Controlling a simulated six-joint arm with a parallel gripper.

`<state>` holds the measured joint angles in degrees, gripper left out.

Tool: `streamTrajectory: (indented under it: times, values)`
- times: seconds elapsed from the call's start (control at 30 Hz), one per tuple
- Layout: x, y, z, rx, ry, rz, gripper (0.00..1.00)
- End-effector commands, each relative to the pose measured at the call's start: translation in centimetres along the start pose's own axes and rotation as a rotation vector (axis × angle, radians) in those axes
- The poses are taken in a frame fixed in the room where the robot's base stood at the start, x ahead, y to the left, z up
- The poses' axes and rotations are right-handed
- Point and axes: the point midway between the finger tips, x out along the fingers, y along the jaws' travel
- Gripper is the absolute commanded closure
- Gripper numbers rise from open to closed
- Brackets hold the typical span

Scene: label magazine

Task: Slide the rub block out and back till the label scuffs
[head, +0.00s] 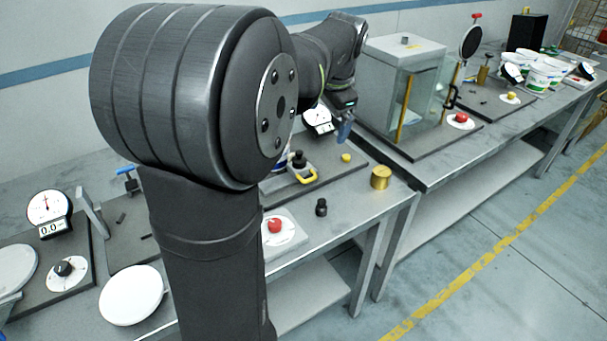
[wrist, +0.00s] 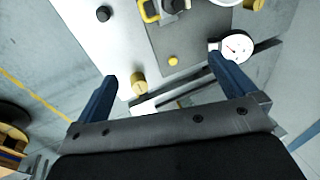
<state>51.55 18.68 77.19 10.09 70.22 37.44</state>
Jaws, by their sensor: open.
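In the head view, a block with a yellow handle (head: 304,175), seemingly the rub block, sits on a dark base plate beside my arm. A black knob (head: 298,158) shows by it. The handle also shows at the top of the wrist view (wrist: 149,11). No label can be made out; my arm hides part of this station. My gripper (head: 344,131) is above the bench near the dial gauge (head: 318,119), apart from the handle. In the wrist view my gripper's blue fingers (wrist: 162,63) are spread wide with nothing between them.
A brass cylinder (head: 381,177) and a small black weight (head: 321,207) stand near the bench edge. A red-knobbed dial (head: 275,226) is at the front. A glass tank (head: 412,101) stands to the right. Some bare bench lies between the small objects.

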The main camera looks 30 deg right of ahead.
Motion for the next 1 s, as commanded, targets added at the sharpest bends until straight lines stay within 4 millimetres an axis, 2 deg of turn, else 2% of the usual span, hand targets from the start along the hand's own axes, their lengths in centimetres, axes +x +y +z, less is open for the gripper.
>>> streamTrajectory:
  times: [0.33,0.43,0.6,0.7,0.87,1.0]
  values:
    - [0.0,0.0,0.0,0.000,0.000,0.000,0.00]
    - [0.1,0.1,0.3,-0.002,-0.010,0.010,0.18]
    - [1.1,1.0,2.3,-0.013,-0.084,0.086,0.51]
    - [1.6,1.1,2.4,-0.013,-0.089,0.091,0.67]
    - [3.8,1.3,2.6,-0.014,-0.090,0.092,0.67]
    - [6.8,1.6,2.9,-0.013,-0.091,0.093,0.67]
